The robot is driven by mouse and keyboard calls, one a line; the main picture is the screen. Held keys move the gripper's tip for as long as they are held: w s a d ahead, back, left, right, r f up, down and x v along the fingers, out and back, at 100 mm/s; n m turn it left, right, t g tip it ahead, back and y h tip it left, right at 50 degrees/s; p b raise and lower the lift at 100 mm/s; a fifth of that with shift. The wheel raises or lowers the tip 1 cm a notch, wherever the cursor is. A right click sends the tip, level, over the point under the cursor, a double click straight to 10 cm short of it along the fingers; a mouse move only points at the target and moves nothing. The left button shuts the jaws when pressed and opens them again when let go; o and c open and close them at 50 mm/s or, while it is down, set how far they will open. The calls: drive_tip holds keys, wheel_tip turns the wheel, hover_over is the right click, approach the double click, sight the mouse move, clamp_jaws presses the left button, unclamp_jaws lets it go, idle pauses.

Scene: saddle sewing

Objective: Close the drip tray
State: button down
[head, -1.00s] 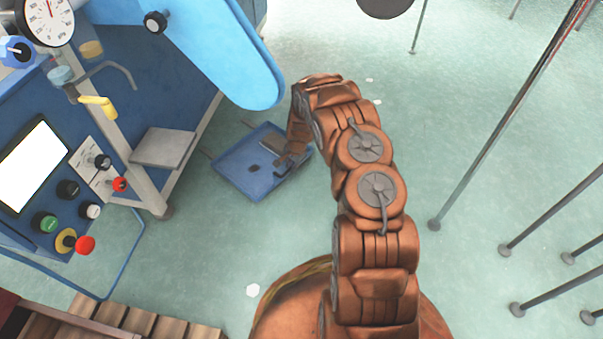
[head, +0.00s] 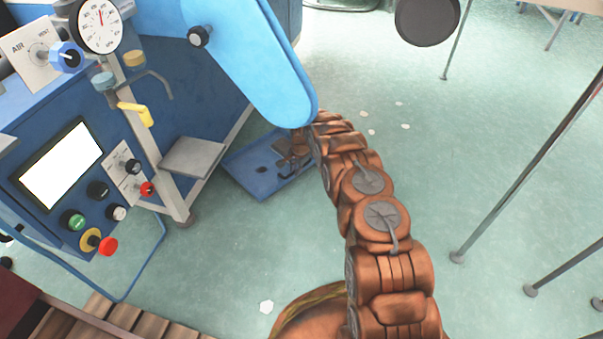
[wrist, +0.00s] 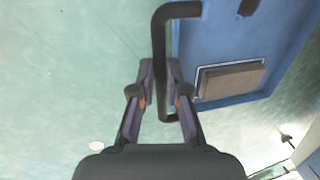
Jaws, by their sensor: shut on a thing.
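The drip tray is a shallow blue tray (head: 262,188) low over the floor, against the side of the blue machine in the head view. It also shows in the wrist view (wrist: 215,42). Its black bar handle (wrist: 178,10) runs along the tray's edge in the wrist view. My gripper (wrist: 160,68) is shut on the handle, with one finger on each side of the bar. In the head view my gripper (head: 294,158) is at the tray's right side, partly hidden by my arm. The tray's inner end is close to the machine's base.
The blue machine arm (head: 250,55) overhangs the tray. A grey shelf (head: 193,157) and a control panel (head: 62,165) stand to the left. Thin metal poles (head: 520,165) stand at the right. The green floor between is open.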

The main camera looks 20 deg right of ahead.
drive_tip(key=shift+w+a+f, duration=0.1)
drive_tip(key=shift+w+a, duration=0.35)
drive_tip(key=shift+w, duration=0.3)
drive_tip(key=shift+w+a, duration=0.45)
drive_tip(key=shift+w, duration=0.3)
drive_tip(key=shift+w, duration=0.2)
drive_tip(key=c, duration=1.2)
unclamp_jaws()
drive_tip(key=shift+a, duration=0.1)
drive_tip(key=shift+d, duration=0.2)
drive_tip(key=shift+d, duration=0.1)
drive_tip(key=shift+s+d, duration=0.1)
drive_tip(key=shift+s, duration=0.05)
